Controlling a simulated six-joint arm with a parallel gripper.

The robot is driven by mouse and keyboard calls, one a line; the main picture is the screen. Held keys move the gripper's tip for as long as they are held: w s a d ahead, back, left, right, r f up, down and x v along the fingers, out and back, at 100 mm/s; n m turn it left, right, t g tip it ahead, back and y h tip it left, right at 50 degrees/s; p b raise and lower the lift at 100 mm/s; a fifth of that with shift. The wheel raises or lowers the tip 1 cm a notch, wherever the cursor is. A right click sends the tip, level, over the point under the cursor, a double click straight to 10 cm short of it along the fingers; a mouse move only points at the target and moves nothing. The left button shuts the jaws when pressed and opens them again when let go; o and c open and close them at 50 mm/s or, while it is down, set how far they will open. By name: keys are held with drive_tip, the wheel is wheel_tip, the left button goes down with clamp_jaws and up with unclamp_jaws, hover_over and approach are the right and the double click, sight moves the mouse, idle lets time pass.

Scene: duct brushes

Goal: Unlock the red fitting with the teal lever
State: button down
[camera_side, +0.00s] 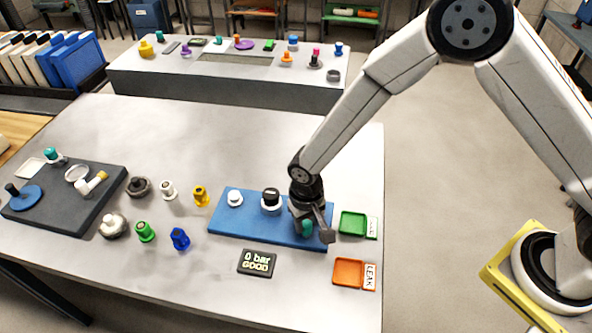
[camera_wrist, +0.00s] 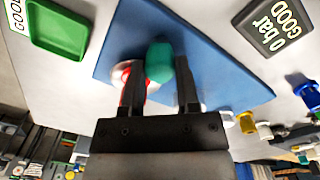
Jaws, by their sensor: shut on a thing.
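The teal lever (camera_wrist: 160,60) sits between the fingertips of my gripper (camera_wrist: 164,82) in the wrist view, and the fingers are shut on it. In the side view the lever (camera_side: 307,227) shows just under my gripper (camera_side: 310,220), at the right end of the blue plate (camera_side: 232,226). The red fitting (camera_wrist: 127,84) shows in the wrist view as a red part with a pale rim, beside the lever and partly behind the left finger. In the side view the fitting is hidden by my gripper. Whether the lever is turned cannot be told.
A black-capped white fitting (camera_side: 271,199) and a white knob (camera_side: 235,198) stand on the blue plate. A green tray (camera_side: 353,223) and an orange tray (camera_side: 348,272) lie to the right. A "0 bar GOOD" sign (camera_side: 257,263) lies in front. Several loose fittings stand left.

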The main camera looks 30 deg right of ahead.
sight(307, 224)
drive_tip(key=n, duration=0.5)
drive_tip(key=shift+n, duration=0.4)
drive_tip(key=n, duration=0.5)
drive_tip(key=shift+n, duration=0.3)
drive_tip(key=shift+c, duration=1.7)
unclamp_jaws()
drive_tip(key=shift+r, duration=0.15)
drive_tip(key=shift+r, duration=3.8)
